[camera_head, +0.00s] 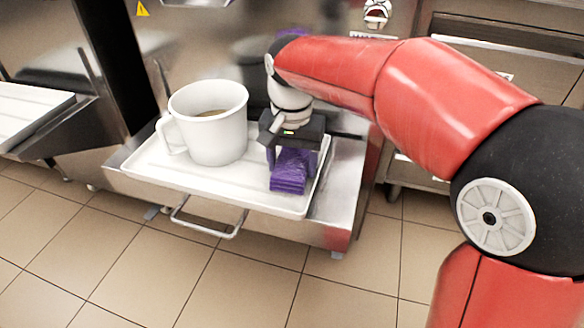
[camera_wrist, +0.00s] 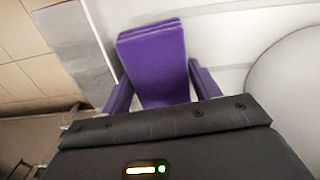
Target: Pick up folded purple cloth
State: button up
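The folded purple cloth (camera_head: 289,171) lies flat in layers on the white tray (camera_head: 243,187), right of the white jug. My gripper (camera_head: 290,158) is right above it, pointing down, with purple fingers either side of the cloth. In the wrist view the cloth (camera_wrist: 156,62) lies between the two fingertips (camera_wrist: 158,72), its near end partly hidden by the gripper body. The fingers are spread apart to about the cloth's width; I cannot tell whether they touch its sides. The cloth does not look lifted.
A large white jug (camera_head: 212,135) with brownish contents stands close to the left on the same tray. The tray sits on a steel shelf with a bar handle (camera_head: 208,224) in front of the machine (camera_head: 200,45). Tiled floor (camera_head: 250,280) in front is clear.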

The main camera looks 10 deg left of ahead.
aim_at(292, 163)
jog(key=shift+c, duration=1.2)
jog(key=shift+r, duration=0.1)
notch_tip(292, 163, up, 20)
jog(key=p, duration=0.5)
jog(key=shift+p, duration=0.3)
